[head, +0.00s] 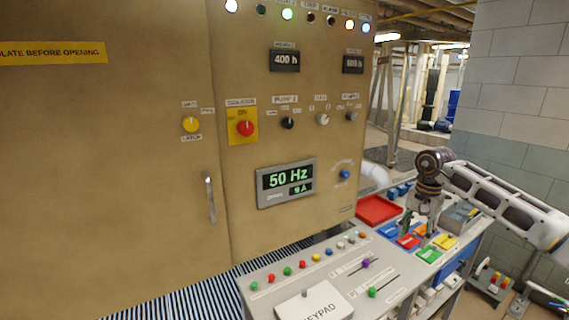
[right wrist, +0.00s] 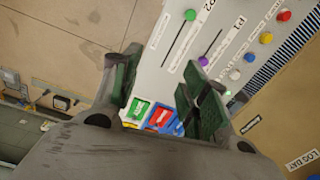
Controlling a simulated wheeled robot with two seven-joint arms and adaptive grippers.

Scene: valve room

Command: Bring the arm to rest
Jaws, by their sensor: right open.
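My right arm comes in from the right in the head view, with the right gripper (head: 419,232) hanging down over the right end of the console, above the coloured bins. In the right wrist view the two green-padded fingers of the right gripper (right wrist: 165,95) stand wide apart with nothing between them. Green, red and blue bins show below and between the fingers. My left gripper is in neither view.
A tan cabinet (head: 120,150) with a door handle, knobs and a 50 Hz display (head: 286,182) stands left of the arm. The console (head: 320,275) carries buttons, sliders and a keypad (head: 315,303). A red tray (head: 379,210) lies near the gripper. A tiled wall (head: 515,110) rises at right.

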